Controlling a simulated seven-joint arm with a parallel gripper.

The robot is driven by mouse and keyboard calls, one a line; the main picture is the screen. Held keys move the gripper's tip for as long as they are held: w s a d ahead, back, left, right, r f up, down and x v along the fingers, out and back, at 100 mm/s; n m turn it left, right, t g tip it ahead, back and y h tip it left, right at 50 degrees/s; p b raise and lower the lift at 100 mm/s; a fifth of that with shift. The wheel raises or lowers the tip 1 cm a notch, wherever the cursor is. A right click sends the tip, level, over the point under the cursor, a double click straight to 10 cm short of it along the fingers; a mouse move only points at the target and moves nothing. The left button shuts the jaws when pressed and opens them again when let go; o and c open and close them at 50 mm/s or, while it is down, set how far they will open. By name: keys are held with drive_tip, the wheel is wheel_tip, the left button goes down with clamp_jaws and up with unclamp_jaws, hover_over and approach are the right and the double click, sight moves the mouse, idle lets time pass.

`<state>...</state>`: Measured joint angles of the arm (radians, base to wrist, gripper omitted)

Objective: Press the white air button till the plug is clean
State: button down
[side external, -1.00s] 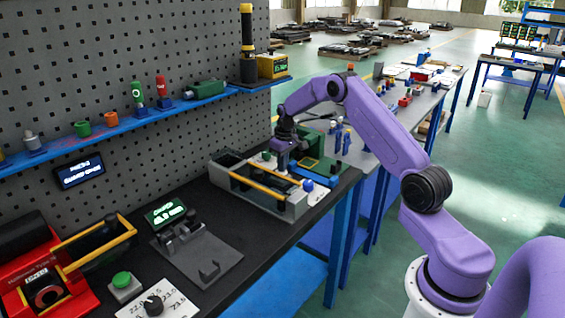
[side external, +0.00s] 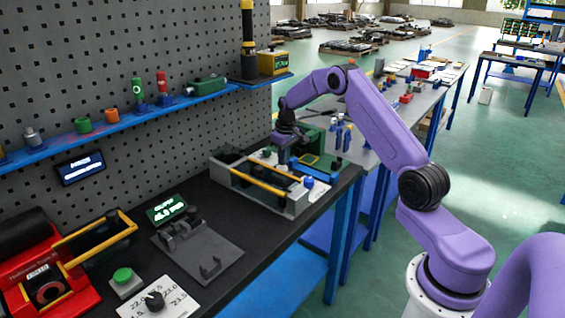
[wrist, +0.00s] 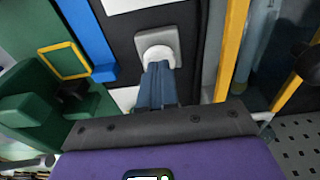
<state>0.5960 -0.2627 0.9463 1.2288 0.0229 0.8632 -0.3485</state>
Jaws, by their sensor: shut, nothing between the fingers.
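The white air button (wrist: 157,54) sits on a grey square base in the wrist view. My gripper (wrist: 158,70) is shut and empty, with its fingertips at the button's near edge and hiding part of it. I cannot tell if they touch it or hover just above. In the side view my gripper (side external: 283,156) is over the far part of the grey fixture (side external: 292,206) with yellow bars. I cannot pick out the plug or tell whether it is clean.
A yellow bar (wrist: 232,45) runs beside the button, and a blue strip (wrist: 85,35) and green block (wrist: 30,100) lie on its other side. A pegboard (side external: 130,60) with a blue shelf stands behind the bench. A red machine (side external: 40,275) and a green button (side external: 122,275) are at front left.

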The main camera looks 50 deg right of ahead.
sight(285, 169)
wheel_tip(285, 169, up, 12)
drive_tip(key=shift+s, duration=0.45)
drive_tip(key=shift+f, duration=0.1)
idle(0.6)
drive_tip(key=s+a+r+n, duration=0.1)
drive_tip(key=s+a+n, duration=0.1)
drive_tip(key=s+a, duration=0.5)
drive_tip(key=s+a+r+n, duration=0.2)
drive_tip(key=a, duration=0.9)
drive_tip(key=s+a+r+n, duration=0.1)
drive_tip(key=s+a+n, duration=0.1)
drive_tip(key=s+a, duration=0.5)
drive_tip(key=s+a+n, duration=0.3)
drive_tip(key=s+a, duration=0.4)
drive_tip(key=s, duration=0.4)
drive_tip(key=s+d+f+n, duration=0.1)
drive_tip(key=s, duration=0.6)
drive_tip(key=s+d+f+n+g, duration=0.1)
drive_tip(key=s+d+n, duration=0.1)
drive_tip(key=s, duration=0.6)
drive_tip(key=shift+f+n+y, duration=0.3)
drive_tip(key=shift+f, duration=0.1)
